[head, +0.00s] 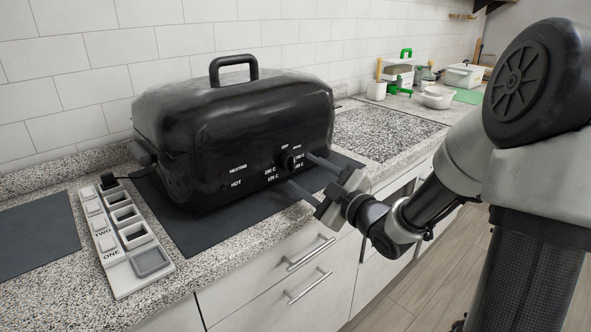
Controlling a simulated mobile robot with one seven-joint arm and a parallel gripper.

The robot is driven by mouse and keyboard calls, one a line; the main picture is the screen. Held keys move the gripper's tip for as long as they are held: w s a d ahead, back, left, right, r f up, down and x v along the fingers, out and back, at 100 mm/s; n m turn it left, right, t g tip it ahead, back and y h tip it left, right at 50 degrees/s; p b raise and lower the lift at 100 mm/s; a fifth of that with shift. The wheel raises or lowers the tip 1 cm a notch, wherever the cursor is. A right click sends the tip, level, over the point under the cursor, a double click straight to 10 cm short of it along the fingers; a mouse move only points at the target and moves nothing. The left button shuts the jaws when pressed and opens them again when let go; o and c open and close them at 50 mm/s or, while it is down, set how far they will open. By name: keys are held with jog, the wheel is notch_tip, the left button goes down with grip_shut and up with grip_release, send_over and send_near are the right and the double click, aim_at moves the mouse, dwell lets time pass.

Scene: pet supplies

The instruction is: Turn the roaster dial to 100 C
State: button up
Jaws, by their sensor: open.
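A black roaster (215,125) with a top handle stands on a dark mat on the counter. Its round black dial (288,160) is on the front face near the right end, ringed by white markings. OFF shows above the dial, and several temperature labels ending in C show around it. Where the dial points is too small to tell. My gripper (299,169) reaches in from the right with its two fingers open and apart. The fingertips are close to the dial, one at its upper right and one below it. Whether they touch it I cannot tell.
A white tray with compartments and word labels (160,285) lies left of the roaster. A dark mat (35,240) is at the far left. A speckled dark slab (385,132), a white bowl (437,98) and green items stand further right. Drawers with handles (308,253) are below.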

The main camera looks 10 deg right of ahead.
aim_at(294, 166)
jog(key=shift+b+x, duration=0.3)
jog(key=shift+x, duration=2.05)
jog(key=c, duration=1)
